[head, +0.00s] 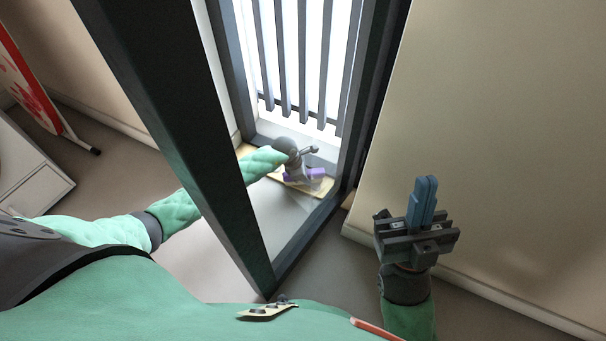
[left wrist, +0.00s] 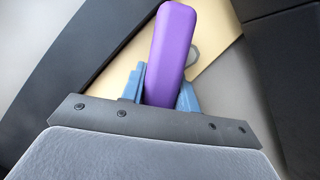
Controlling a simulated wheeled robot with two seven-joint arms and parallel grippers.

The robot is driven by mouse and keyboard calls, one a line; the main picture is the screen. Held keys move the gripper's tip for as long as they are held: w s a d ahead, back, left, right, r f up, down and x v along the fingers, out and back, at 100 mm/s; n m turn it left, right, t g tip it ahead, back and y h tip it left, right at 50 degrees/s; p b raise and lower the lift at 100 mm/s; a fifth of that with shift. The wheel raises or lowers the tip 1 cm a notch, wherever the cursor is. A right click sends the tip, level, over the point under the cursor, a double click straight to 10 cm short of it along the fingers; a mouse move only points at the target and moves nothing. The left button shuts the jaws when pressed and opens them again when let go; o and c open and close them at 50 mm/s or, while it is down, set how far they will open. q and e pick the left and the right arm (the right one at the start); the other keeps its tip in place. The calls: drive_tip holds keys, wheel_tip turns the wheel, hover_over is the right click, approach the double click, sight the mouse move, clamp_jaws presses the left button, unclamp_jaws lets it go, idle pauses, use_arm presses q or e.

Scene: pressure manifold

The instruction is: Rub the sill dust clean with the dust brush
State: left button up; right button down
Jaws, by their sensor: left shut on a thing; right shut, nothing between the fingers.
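My left gripper (head: 303,174) is at the low ledge below the barred window, seen through a dark frame. It is shut on the purple dust brush (head: 317,173). In the left wrist view the brush's smooth purple body (left wrist: 172,45) stands between the blue fingers (left wrist: 160,88), over a tan board-like sill (left wrist: 218,58). The sill shows as a tan strip (head: 317,189) under the gripper in the head view. A small grey rounded patch (left wrist: 194,55) shows beside the brush; I cannot tell whether it is dust. Bristles are hidden. My right gripper (head: 424,190) is shut and empty.
A dark upright post (head: 185,120) crosses the view close to my left arm. A beige wall (head: 490,130) stands at the right. A white cabinet (head: 30,165) and a red-and-white board (head: 30,80) are at far left.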

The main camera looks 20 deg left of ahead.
use_arm(q)
drive_tip(key=shift+s+d+f+p, duration=0.1)
drive_tip(key=shift+s+d+p, duration=0.15)
drive_tip(key=shift+d, duration=0.8)
drive_tip(key=shift+s+d+r+p, duration=0.1)
drive_tip(key=shift+s+d+p, duration=0.15)
drive_tip(key=shift+d, duration=0.85)
drive_tip(key=shift+s+d+f+p, duration=0.15)
drive_tip(key=shift+d+p, duration=0.1)
drive_tip(key=shift+d, duration=0.8)
drive_tip(key=shift+c, duration=0.3)
drive_tip(key=shift+d, duration=0.1)
drive_tip(key=shift+c, duration=0.9)
drive_tip(key=shift+s, duration=0.1)
clamp_jaws()
drive_tip(key=shift+w+a, duration=0.2)
drive_tip(key=shift+a, duration=0.5)
drive_tip(key=shift+w+a, duration=0.15)
drive_tip(key=shift+a, duration=0.55)
drive_tip(key=shift+w+a, duration=0.25)
drive_tip(key=shift+a, duration=0.85)
drive_tip(key=shift+w+a, duration=0.2)
drive_tip(key=shift+a, duration=0.9)
drive_tip(key=shift+w+a, duration=0.2)
drive_tip(key=shift+a, duration=0.7)
drive_tip(key=shift+w+a, duration=0.15)
drive_tip(key=shift+a, duration=0.75)
